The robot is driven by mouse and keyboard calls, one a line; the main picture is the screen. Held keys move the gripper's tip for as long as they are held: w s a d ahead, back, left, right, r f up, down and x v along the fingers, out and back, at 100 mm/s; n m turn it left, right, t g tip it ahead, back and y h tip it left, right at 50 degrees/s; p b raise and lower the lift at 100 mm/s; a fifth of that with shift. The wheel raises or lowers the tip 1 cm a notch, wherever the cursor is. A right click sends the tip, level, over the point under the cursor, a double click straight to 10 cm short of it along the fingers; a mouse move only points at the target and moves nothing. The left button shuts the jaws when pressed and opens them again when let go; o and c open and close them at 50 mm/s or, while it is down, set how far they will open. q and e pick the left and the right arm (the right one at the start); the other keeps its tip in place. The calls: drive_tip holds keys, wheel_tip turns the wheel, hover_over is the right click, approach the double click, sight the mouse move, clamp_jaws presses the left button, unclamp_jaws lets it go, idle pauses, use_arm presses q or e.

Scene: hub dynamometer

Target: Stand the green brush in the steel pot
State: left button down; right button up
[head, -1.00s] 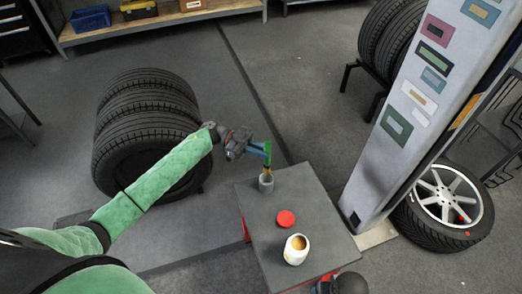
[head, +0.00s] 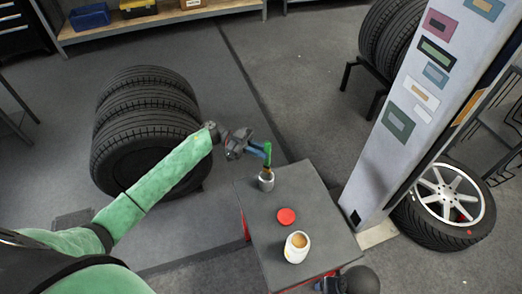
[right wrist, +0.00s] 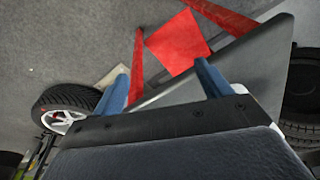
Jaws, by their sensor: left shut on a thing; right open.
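The green brush (head: 268,148) is held by my left gripper (head: 263,150) above the right-hand table's far left corner. The gripper is shut on its upper part. The brush points down, slightly tilted, and its lower end meets the mouth of the small grey steel pot (head: 266,184). I cannot tell how deep it reaches inside. The pot stands upright on the table. My right gripper (right wrist: 163,80) is open and empty in the right wrist view, beside the table's red frame; only a bit of it shows at the head view's bottom edge.
On the dark grey tabletop (head: 270,238) lie a red lid (head: 286,216) and an open white jar (head: 296,247) with tan contents. A pale pillar (head: 385,150) rises right of the table. Stacked tyres (head: 145,125) stand behind my left arm.

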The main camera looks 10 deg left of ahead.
use_arm(q)
wheel_tip(320, 180, down, 7)
drive_tip(key=b, duration=0.3)
drive_tip(key=shift+r, duration=0.15)
use_arm(e)
drive_tip(key=shift+s+a+r+t+y, duration=0.1)
drive_tip(key=shift+a+r+t+y, duration=0.1)
drive_tip(key=shift+a+r, duration=0.35)
drive_tip(key=shift+s+a+r+t+y, duration=0.1)
drive_tip(key=shift+a+r+t, duration=0.2)
drive_tip(key=shift+r, duration=0.4)
use_arm(q)
drive_tip(key=c, duration=1.3)
unclamp_jaws()
drive_tip(key=shift+c, duration=0.2)
use_arm(e)
drive_tip(key=shift+s+a+r, duration=0.1)
drive_tip(key=shift+a+r, duration=0.1)
